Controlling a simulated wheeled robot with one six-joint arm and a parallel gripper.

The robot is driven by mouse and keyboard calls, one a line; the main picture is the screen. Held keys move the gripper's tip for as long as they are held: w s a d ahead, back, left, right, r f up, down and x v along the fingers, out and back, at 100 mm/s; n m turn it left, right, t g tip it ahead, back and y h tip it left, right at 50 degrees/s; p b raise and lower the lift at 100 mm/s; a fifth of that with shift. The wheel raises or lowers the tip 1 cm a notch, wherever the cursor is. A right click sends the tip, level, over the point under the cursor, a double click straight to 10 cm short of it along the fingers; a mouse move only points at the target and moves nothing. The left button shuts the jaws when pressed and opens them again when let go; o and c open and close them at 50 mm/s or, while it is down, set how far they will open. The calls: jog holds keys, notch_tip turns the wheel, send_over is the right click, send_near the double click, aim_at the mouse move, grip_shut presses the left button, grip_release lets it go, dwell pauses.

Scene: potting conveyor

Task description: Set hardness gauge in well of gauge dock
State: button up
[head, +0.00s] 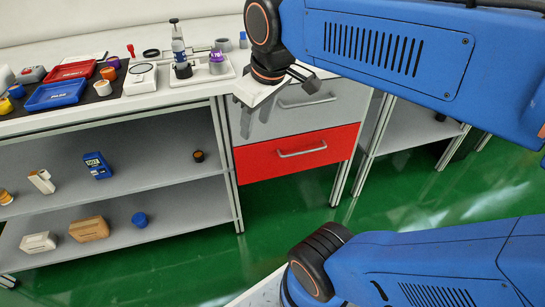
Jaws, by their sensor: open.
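My gripper (303,77) is open and empty, over the front right end of the bench top, above the drawers. I cannot tell for sure which thing is the hardness gauge. A blue handheld device with a dark display (97,165) lies on the upper shelf under the bench, well left of and below my gripper. I also cannot pick out the gauge dock surely. A white block with a round, dark-rimmed top (141,78) stands on the bench, left of a white tray (220,79).
A blue tray (55,94) and a red tray (71,70) lie on the bench's left with small parts around them. The shelves hold a brown block (89,228) and a blue cup (140,219). A red drawer (298,154) is shut. Green floor is clear in front.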

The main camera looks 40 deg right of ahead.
jog(key=s+f+m+t, duration=0.1)
jog(key=s+f+m, duration=0.2)
jog(key=s+f, duration=0.2)
notch_tip(320, 180, down, 3)
jog(key=shift+s+d+f+m, duration=0.1)
jog(key=shift+s+d+m, duration=0.2)
dwell(0.9)
